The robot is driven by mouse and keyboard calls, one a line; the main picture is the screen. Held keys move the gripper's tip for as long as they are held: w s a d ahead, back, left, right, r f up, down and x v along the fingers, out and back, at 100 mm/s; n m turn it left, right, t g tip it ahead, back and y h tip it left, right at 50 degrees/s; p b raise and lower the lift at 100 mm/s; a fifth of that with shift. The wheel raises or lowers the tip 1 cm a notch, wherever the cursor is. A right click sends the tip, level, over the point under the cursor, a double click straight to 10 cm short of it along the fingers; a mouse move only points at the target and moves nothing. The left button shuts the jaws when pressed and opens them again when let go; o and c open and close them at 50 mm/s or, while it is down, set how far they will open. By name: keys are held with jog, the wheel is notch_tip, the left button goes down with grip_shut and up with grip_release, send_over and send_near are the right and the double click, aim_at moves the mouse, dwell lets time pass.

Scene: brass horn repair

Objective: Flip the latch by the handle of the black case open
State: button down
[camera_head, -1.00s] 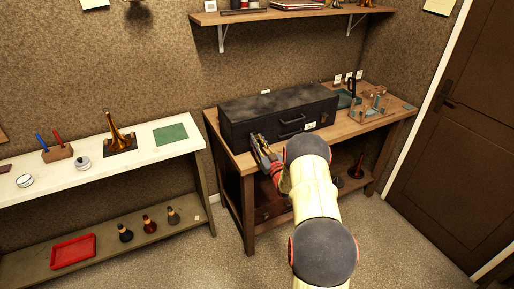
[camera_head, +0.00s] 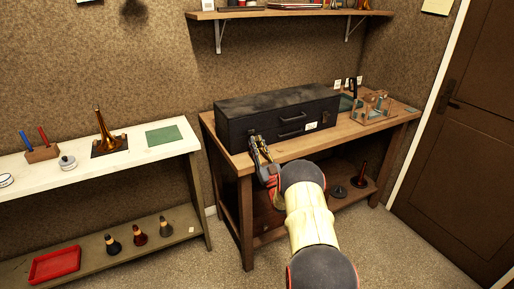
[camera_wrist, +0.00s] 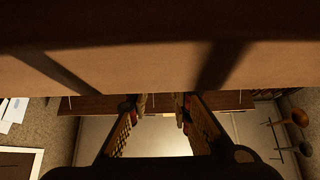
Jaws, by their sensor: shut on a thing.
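The black case (camera_head: 275,112) lies long side forward on the wooden bench, its lid down. Its handle (camera_head: 293,118) is on the front face, right of my gripper (camera_head: 258,143). My gripper is at the left part of the front face, shut on the latch there. The fingers cover the latch, so its position cannot be told. In the wrist view my gripper (camera_wrist: 160,104) shows two fingers a little apart, with the latch not discernible between them.
The wooden bench (camera_head: 225,150) also holds a metal-and-wood fixture (camera_head: 372,108) at the right. A white table (camera_head: 95,165) with a horn bell (camera_head: 106,135) stands left. A shelf (camera_head: 290,13) hangs above the case. Floor shows between the tables.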

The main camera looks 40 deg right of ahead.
dwell(0.4)
jog(key=c, duration=1.6)
grip_release()
jog(key=v, duration=1.2)
jog(key=shift+f, duration=0.15)
jog(key=shift+w, duration=0.1)
jog(key=shift+c, duration=0.3)
